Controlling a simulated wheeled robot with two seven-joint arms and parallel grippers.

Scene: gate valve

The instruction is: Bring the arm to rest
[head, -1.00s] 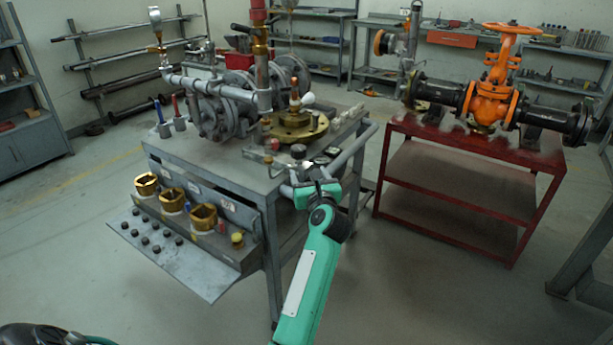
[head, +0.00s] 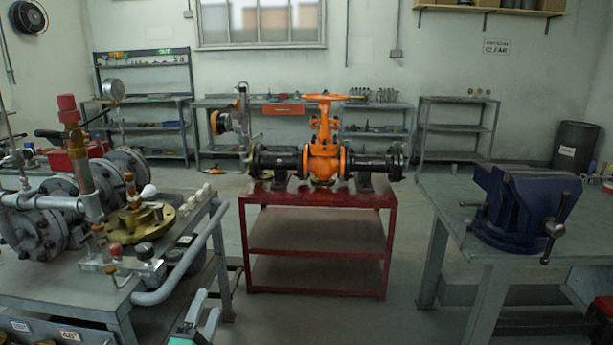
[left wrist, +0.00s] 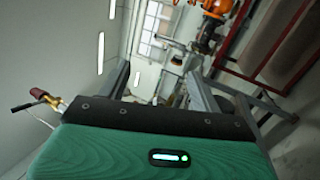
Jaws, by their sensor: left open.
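My left gripper (head: 204,308) shows at the bottom of the head view, low in front of the grey bench's right end. Its two grey fingers stand apart with nothing between them. In the left wrist view the same open gripper (left wrist: 160,76) reaches out beyond the green housing, its fingers spread. The orange gate valve (head: 323,160) with its handwheel on top sits on the red stand, well beyond the gripper. It also shows at the top of the left wrist view (left wrist: 208,22). My right gripper is not in view.
The grey bench (head: 65,292) with pipework and a brass flange (head: 140,222) is close on the left. The red stand (head: 318,197) is ahead. A blue vise (head: 520,205) sits on a bench at right. Floor is clear before the stand.

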